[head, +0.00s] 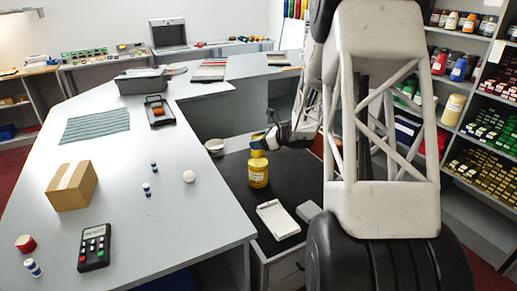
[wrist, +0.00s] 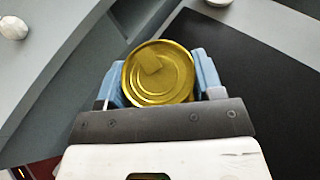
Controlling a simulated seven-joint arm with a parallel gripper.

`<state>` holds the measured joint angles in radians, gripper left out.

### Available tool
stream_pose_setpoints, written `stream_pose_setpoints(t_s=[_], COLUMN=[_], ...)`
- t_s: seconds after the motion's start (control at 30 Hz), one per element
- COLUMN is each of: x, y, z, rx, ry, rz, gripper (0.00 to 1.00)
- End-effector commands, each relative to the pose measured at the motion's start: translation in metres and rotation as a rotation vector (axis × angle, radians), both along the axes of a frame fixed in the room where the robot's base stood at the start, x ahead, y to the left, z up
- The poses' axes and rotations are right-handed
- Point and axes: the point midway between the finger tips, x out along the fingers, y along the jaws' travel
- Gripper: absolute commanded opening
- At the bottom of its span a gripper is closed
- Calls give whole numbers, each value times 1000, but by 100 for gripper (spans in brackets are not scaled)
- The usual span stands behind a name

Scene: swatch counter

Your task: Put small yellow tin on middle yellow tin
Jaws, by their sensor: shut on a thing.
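A yellow tin (head: 258,175) with a label stands upright on the dark counter top (head: 238,178) in the head view. My gripper (wrist: 158,80) is shut on the small yellow tin (wrist: 158,72), with blue fingertips on both sides of it. Its round, ringed lid faces the wrist camera. In the head view the small yellow tin (head: 258,153) shows directly above the standing tin, partly behind a finger. I cannot tell whether they touch, or whether the standing yellow shape is more than one tin. In the wrist view the held tin hides what is below it.
The grey counter (head: 150,220) at left bears a cardboard box (head: 72,187), a calculator-like device (head: 94,248) and small bottles. Shelves stand at right.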

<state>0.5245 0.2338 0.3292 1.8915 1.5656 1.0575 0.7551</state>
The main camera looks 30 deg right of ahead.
Motion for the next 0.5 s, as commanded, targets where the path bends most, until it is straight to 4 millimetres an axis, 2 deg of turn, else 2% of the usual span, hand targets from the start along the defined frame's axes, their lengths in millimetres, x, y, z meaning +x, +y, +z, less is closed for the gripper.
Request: stream_pose_setpoints(t_s=[0.3, 0.5], x=[0, 0], y=[0, 0], z=[-30, -32], rx=[1, 1], ry=[1, 1], rz=[0, 0], gripper=[29, 29])
